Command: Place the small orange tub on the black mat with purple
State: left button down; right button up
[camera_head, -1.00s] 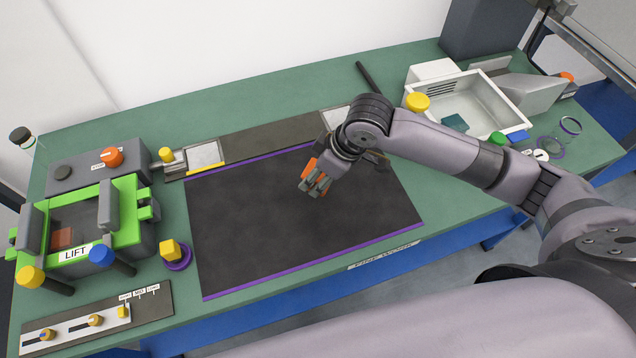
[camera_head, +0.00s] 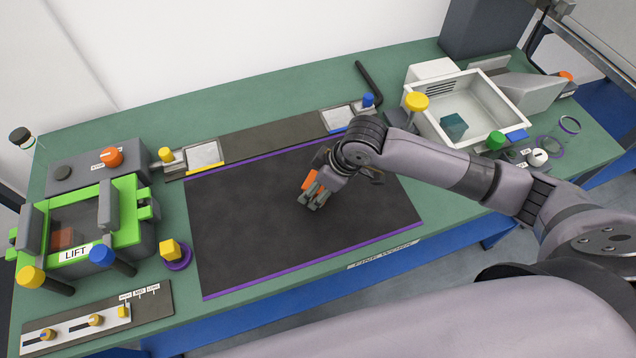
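The small orange tub (camera_head: 310,179) is at my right gripper (camera_head: 311,199), over the middle of the black mat. The fingers hide much of the tub and appear closed around it. I cannot tell whether the tub touches the mat. The black mat (camera_head: 250,235) has purple strips along its long edges and lies flat on the green bench. My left gripper is not in view.
A green-framed lift fixture (camera_head: 128,215) and a yellow knob on a purple base (camera_head: 177,255) stand left of the mat. A white bin (camera_head: 475,98) is at the back right. The mat's left half is clear.

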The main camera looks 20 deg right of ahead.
jog(key=shift+o, duration=0.5)
jog(key=shift+r, duration=0.2)
jog(key=v, duration=1.2)
jog(key=shift+f, duration=0.1)
